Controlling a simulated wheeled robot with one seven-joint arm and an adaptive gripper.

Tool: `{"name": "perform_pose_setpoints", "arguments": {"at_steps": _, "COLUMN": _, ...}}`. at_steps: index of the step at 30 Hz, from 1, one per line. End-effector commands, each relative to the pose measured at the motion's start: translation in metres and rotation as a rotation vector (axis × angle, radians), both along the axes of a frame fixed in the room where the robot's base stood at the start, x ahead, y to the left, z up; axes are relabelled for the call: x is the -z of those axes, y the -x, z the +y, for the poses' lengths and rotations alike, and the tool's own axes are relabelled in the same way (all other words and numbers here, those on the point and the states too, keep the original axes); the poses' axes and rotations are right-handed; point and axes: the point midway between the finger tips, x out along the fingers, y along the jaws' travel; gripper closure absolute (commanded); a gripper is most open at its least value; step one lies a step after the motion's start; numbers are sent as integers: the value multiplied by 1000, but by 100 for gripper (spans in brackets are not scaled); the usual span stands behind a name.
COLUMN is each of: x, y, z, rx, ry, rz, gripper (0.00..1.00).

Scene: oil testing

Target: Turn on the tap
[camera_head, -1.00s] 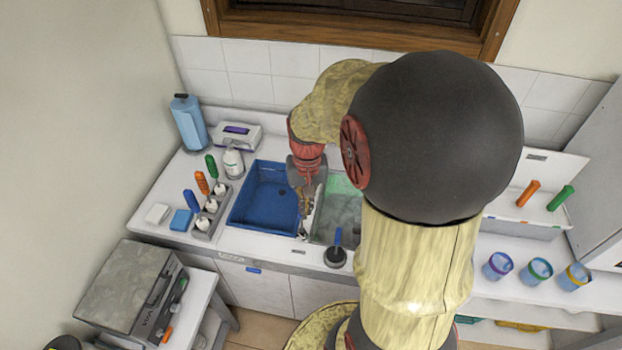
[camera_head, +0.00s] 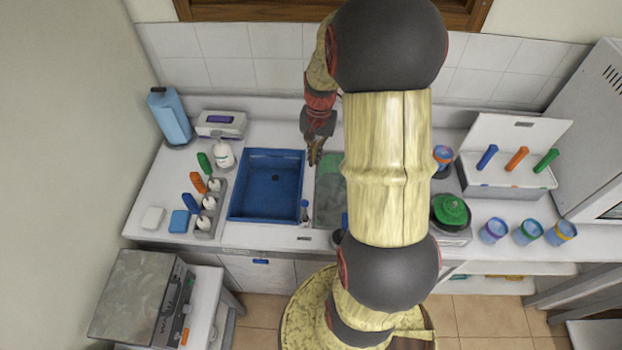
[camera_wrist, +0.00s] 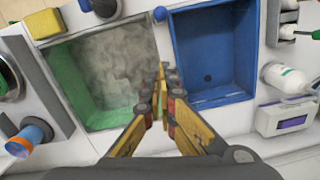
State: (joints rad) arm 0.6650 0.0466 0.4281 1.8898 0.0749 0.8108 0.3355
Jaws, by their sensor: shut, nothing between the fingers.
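My gripper (camera_head: 314,158) points down over the divider between two sink basins; its fingers are closed together and empty in the wrist view (camera_wrist: 161,75). The blue basin (camera_head: 240,215) is on the left in the head view. The green-walled basin (camera_wrist: 64,82), with a mottled grey bottom, is on the other side and partly hidden by my arm. A small upright metallic piece with a blue top (camera_head: 304,210) stands near the front end of the divider. I cannot tell whether it is the tap. No other tap shows clearly; my gripper covers part of the divider.
A white bottle (camera_head: 223,154), a grey holder (camera_head: 210,218) with several bottles, and a white device (camera_head: 221,123) stand left of the sink. A rack (camera_head: 505,175) with coloured handles and several cups (camera_head: 528,232) are on the right. The blue basin looks empty.

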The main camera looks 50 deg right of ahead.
Motion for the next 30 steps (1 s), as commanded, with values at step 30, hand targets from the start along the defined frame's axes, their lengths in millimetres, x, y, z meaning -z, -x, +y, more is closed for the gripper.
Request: {"name": "perform_pose_setpoints", "arguments": {"at_steps": 30, "x": 105, "y": 19, "z": 41, "rx": -1, "ry": -1, "rz": 0, "gripper": 100}}
